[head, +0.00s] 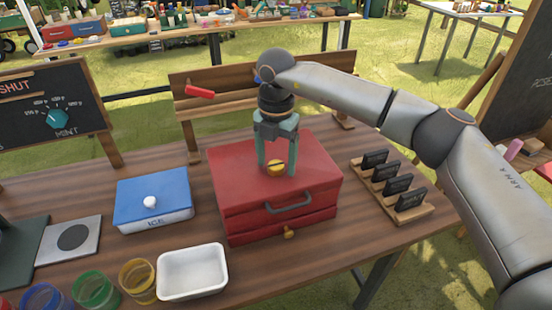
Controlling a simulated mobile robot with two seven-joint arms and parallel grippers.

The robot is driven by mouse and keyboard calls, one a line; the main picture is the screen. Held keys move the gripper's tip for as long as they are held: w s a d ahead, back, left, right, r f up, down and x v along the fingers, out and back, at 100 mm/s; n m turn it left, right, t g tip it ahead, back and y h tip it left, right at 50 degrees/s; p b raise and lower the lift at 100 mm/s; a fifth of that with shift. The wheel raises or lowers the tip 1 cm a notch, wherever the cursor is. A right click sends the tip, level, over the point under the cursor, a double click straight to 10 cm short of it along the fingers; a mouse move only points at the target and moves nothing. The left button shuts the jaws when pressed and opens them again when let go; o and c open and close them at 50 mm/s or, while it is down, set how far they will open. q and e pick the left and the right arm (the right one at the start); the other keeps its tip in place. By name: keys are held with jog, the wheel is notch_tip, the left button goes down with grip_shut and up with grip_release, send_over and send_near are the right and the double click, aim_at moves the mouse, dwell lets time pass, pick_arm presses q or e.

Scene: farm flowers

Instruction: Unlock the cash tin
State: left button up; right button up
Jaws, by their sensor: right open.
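The red cash tin (240,188) stands shut on the wooden table, with a grey handle (290,204) on its front. A round brass knob (277,168) sits on its lid. A small brass piece (289,233) sticks out low on its front. My right gripper (277,163) points straight down over the lid. Its green fingers are open, one to each side of the brass knob; I cannot tell whether they touch it. My left gripper is not in view.
Left of the tin are a blue-lidded ice box (133,196) and a white tray (192,271). Coloured jars (138,279) stand front left. A rack of black cards (398,192) is right. A wooden rack (235,88) holding a red item (200,91) stands behind.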

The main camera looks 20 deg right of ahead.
aim_at(276, 165)
notch_tip(276, 165, up, 12)
jog(key=shift+r, duration=0.25)
dwell(0.5)
